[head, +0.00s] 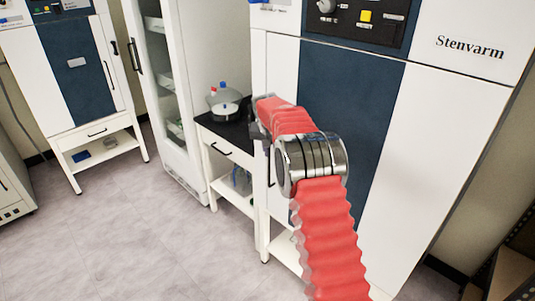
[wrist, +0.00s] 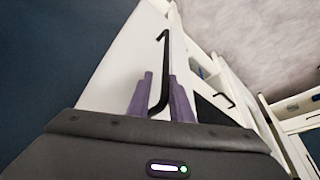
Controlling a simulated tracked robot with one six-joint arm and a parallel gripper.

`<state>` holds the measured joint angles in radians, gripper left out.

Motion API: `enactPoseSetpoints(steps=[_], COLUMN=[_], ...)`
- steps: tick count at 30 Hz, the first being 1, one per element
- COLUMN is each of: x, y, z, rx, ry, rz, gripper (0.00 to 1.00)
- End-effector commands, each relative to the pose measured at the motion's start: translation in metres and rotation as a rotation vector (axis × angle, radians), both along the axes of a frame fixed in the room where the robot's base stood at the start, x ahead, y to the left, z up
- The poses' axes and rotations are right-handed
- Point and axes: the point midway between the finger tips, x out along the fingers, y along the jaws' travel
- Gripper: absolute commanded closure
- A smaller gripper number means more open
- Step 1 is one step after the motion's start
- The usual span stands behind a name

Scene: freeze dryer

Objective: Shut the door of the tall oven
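The tall oven (head: 430,120), lettered "Stenvarm", stands at the right in the head view. Its door has white sides and a dark blue panel (head: 345,90); it looks flush or nearly flush with the body, and I cannot tell if a small gap remains. The black door handle (wrist: 163,60) shows in the wrist view on the white part of the door. My gripper (wrist: 161,95) has its two purple fingers apart, one on each side of the handle's near end. In the head view my gripper (head: 258,133) is at the door's left side, its fingertips largely hidden.
A black-topped side table (head: 215,124) with a glass vessel (head: 225,108) stands just left of the oven. Beyond it are a tall glass-door cabinet (head: 168,90) and a similar blue-panelled unit (head: 75,65). The grey floor (head: 130,235) at left is clear.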

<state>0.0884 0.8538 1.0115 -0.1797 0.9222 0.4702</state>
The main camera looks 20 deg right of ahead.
Motion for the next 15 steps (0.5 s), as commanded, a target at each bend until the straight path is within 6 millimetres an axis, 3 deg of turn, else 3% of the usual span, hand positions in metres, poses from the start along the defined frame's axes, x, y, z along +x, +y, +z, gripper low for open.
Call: enactPoseSetpoints(steps=[1, 15], x=[-0.001, -0.029], y=[-0.001, 0.017], z=[0.012, 0.087], rx=[-0.004, -0.001], ry=[-0.008, -0.014], rz=[-0.001, 0.003], gripper=[0.83, 0.83])
